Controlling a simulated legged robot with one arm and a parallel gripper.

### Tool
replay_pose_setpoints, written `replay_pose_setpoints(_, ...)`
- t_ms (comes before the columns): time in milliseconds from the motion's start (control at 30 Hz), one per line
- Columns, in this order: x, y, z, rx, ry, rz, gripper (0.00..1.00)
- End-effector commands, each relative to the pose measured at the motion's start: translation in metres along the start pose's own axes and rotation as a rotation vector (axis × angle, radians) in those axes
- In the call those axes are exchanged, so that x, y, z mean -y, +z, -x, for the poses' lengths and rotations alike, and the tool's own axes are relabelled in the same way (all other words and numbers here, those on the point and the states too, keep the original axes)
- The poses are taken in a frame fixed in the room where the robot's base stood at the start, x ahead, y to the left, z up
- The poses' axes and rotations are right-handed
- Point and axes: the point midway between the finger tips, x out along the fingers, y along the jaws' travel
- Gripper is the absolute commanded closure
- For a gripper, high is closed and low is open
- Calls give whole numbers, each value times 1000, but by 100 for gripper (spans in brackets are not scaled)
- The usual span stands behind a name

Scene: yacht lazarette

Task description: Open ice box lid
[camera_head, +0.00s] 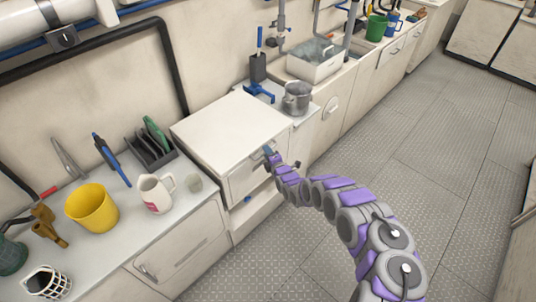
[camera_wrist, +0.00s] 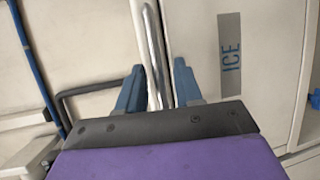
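The ice box (camera_head: 247,172) is a white box between the counters, with a flat, closed lid (camera_head: 229,128) on top. My gripper (camera_head: 270,157) is at the upper front edge of the box. In the wrist view, the blue fingers of my gripper (camera_wrist: 158,88) stand apart on either side of a metal bar handle (camera_wrist: 152,45). Gaps show between the bar and the fingers; contact at the tips is hard to tell. The ICE label (camera_wrist: 230,55) is on the panel right of the bar. My arm hides part of the box front.
On the left counter are a yellow bucket (camera_head: 92,208), a white jug (camera_head: 156,193) and a dark rack (camera_head: 151,150). The grey floor (camera_head: 430,150) on the right is clear.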

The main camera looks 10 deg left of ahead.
Motion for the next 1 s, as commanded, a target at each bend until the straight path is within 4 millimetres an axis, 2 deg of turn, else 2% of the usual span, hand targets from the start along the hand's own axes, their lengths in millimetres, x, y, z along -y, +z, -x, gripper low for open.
replay_pose_setpoints(67,0,0,0,0,0,0,73)
replay_pose_setpoints(333,0,0,0,0,-1,0,99)
replay_pose_setpoints(1000,0,-1,1,-2,-11,2,100)
